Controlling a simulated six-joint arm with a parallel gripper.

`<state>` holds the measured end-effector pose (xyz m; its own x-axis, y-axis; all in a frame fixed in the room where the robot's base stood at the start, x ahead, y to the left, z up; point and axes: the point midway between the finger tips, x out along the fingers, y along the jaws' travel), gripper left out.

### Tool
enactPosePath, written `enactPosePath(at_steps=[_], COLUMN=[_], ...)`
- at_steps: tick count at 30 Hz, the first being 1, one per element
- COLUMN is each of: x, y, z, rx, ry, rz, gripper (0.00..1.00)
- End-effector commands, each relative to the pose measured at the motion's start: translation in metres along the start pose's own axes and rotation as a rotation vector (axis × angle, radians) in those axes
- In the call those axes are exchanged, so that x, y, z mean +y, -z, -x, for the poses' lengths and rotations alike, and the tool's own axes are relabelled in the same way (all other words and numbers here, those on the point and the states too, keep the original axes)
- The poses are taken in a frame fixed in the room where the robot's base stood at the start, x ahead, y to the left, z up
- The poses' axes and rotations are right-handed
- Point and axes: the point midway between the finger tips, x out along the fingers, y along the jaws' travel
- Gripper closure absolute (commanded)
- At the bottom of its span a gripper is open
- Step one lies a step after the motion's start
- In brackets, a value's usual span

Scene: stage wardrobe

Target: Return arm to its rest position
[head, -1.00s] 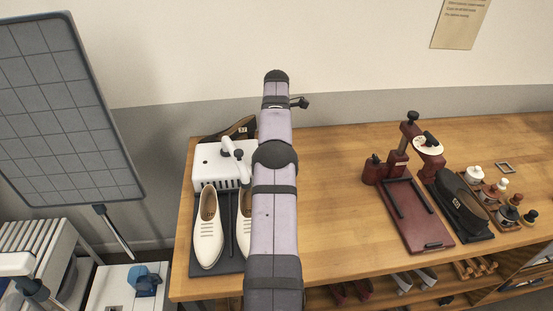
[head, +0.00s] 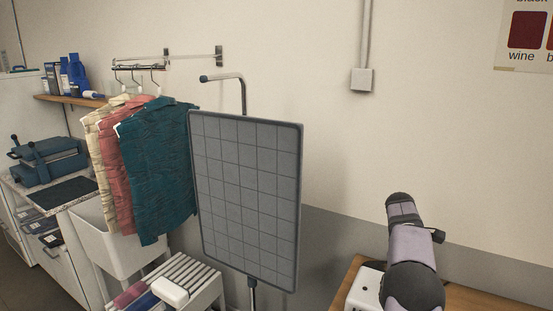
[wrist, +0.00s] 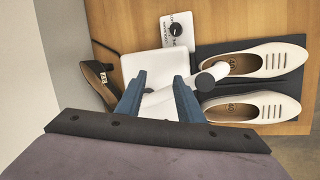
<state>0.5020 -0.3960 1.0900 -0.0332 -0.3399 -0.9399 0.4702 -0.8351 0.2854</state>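My gripper (wrist: 160,80) shows in the wrist view with its two blue fingers apart and nothing visible held between them. It points down over a white machine (wrist: 152,64) on the wooden bench. The machine's white arm (wrist: 162,100) lies partly behind the fingers. In the head view my arm stands at the lower right. My gripper is out of sight there.
In the wrist view, a pair of white shoes (wrist: 262,62) lies on a dark mat (wrist: 215,46); a dark shoe (wrist: 97,78) is at left. In the head view stand a grid panel (head: 246,190), hanging shirts (head: 158,165) and a slatted rack (head: 190,280).

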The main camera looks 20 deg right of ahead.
Motion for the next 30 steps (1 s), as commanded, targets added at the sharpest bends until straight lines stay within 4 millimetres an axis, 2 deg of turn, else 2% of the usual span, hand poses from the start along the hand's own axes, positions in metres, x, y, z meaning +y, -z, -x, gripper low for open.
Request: enactPosePath(at_steps=[1,5,9,15,20,24,27,30], x=[-0.011,-0.053,-0.112,-0.207,-0.287,-0.353,-0.393,-0.424], y=[0.012,0.038,0.062,0.076,0.069,0.052,0.035,0.02], z=[0.01,0.021,0.036,0.051,0.055,0.053,0.049,0.043], rx=[0.006,0.052,0.096,0.14,0.155,0.154,0.146,0.136], ry=[-0.01,0.019,0.06,0.132,0.193,0.245,0.276,0.3], rz=[-0.014,-0.053,-0.105,-0.191,-0.266,-0.337,-0.383,-0.423], gripper=[0.66,0.66,0.66,0.66,0.66,0.66,0.66,0.66])
